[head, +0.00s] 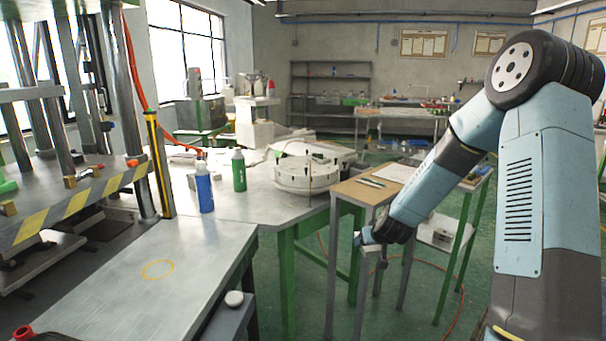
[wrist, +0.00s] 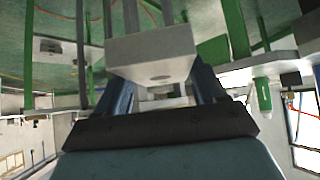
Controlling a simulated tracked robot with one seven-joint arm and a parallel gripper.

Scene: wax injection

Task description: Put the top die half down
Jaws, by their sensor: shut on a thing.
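My gripper (head: 372,243) hangs in front of the wooden-topped table, low over the floor in the head view. In the wrist view its dark fingers (wrist: 160,92) are shut on a pale grey block with a small dark hole in its face, which I take to be the top die half (wrist: 152,52). The block sticks out past the fingers. In the head view it is too small and hidden to make out. No other die half can be told for sure in these views.
A blue bottle (head: 204,190), green bottle (head: 238,170) and round white device (head: 305,175) stand behind. The wooden-topped table (head: 352,190) carries papers and pens.

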